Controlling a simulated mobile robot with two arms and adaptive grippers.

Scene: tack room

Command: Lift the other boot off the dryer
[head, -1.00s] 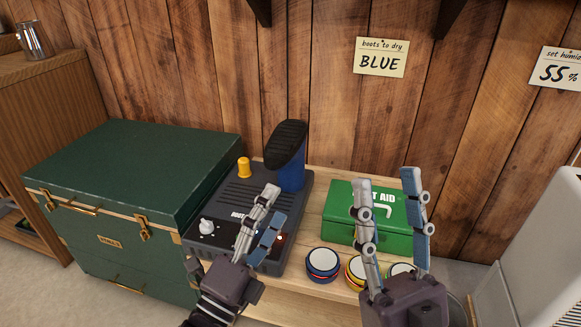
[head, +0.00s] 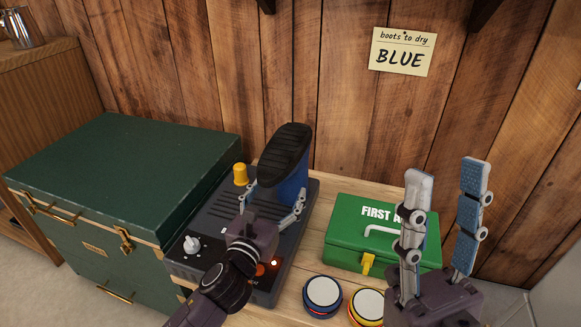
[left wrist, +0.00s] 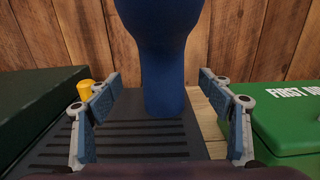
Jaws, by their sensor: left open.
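One blue boot (head: 292,187) stands upside down on the dark boot dryer (head: 211,221), its black sole facing up. The boot also shows in the left wrist view (left wrist: 161,55), straight ahead between the fingers. My left gripper (head: 272,202) is open in front of the boot, one finger on each side of it. In the left wrist view a gap shows between each fingertip and the boot. My right gripper (head: 447,175) is open and empty, raised in front of the first aid box. The dryer has a yellow peg (head: 240,174), a white knob and a lit orange light.
A green first aid box (head: 344,241) stands right of the dryer. Round tins, one blue (head: 322,294) and one yellow (head: 367,305), sit at the table's front. A green trunk (head: 128,165) stands left. A note (head: 402,52) reads "boots to dry BLUE".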

